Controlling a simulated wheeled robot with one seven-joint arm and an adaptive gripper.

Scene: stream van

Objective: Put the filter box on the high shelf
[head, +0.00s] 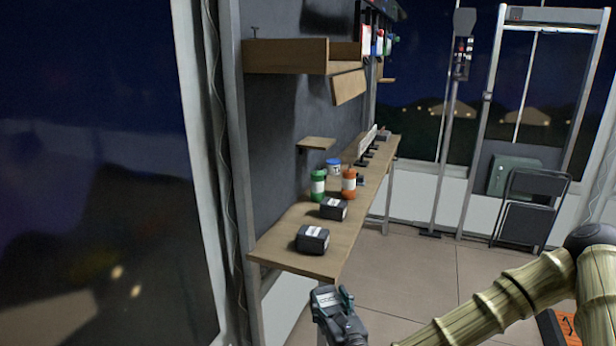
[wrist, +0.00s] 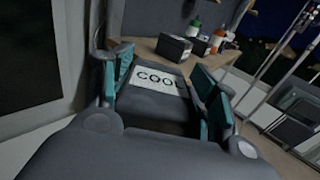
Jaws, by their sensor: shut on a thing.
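My gripper (head: 332,296) is in front of the near end of the workbench, a little below its top. In the wrist view my gripper (wrist: 158,72) is shut on a dark box with a white label reading COOL (wrist: 152,98), held between the teal-padded fingers. I cannot tell from its label whether it is the filter box. Two similar dark boxes with white labels stand on the bench, one near the front (head: 312,240) and one behind it (head: 333,209). The high wooden shelf (head: 285,56) is on the dark wall, well above my gripper.
The bench (head: 283,256) also carries a green bottle (head: 318,186), an orange bottle (head: 349,184) and a blue-lidded tub (head: 333,167). A small low shelf (head: 317,143) and a tilted board (head: 349,87) jut from the wall.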

